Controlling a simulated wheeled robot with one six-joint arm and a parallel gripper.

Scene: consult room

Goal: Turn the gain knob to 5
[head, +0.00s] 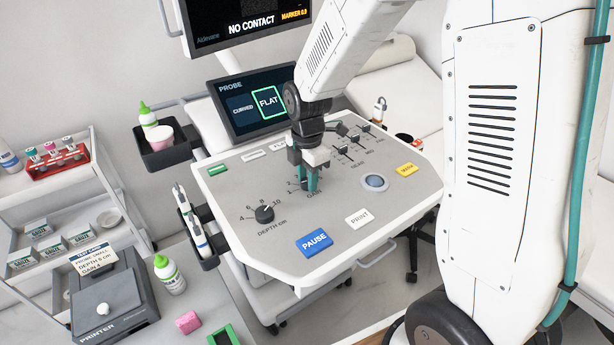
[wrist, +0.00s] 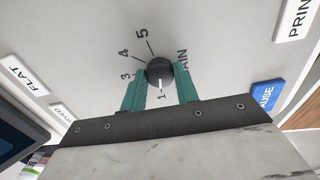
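The gain knob (wrist: 159,70) is dark and round on the grey console (head: 236,200). Numerals 1, 3, 4 and 5 show around it in the wrist view, and GAIN is partly hidden by a finger. Its white pointer line faces toward the 1, on the side of my gripper's palm. My gripper (wrist: 161,77) has teal fingers, one on each side of the knob, and both appear to touch it. In the head view my gripper (head: 306,186) points down at the console, and the fingers mostly hide the knob.
The depth knob (head: 264,214) is to the left of my gripper. A blue PAUSE button (head: 314,242), a white PRINT button (head: 359,218), a trackball (head: 375,182) and sliders (head: 350,148) are nearby. A tilted screen (head: 255,103) stands behind.

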